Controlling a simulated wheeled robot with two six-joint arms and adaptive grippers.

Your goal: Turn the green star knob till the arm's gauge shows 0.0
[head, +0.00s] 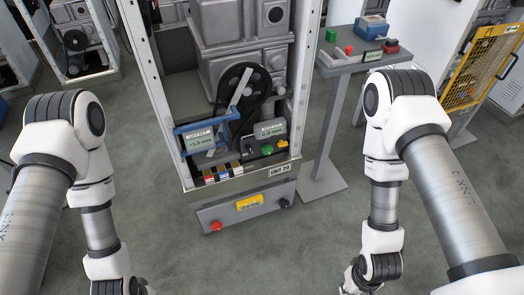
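The green star knob (267,149) sits low on the front of the dispenser frame, beside a yellow knob (282,144). A blue arm (228,118) reaches left from the belt wheel. A gauge (200,138) with a small display hangs in its blue bracket and seems to read about +1.5 mm. A second small display (269,129) is just above the knobs. My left gripper (142,288) is at the bottom edge, mostly cut off. My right gripper (350,284) is at the bottom edge, partly hidden by its wrist. Both are well apart from the knob.
Small coloured blocks (222,171) sit on the frame's sill. A low grey box (243,210) with a red button (216,226) stands in front. A yellow mesh guard (480,68) is farther right.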

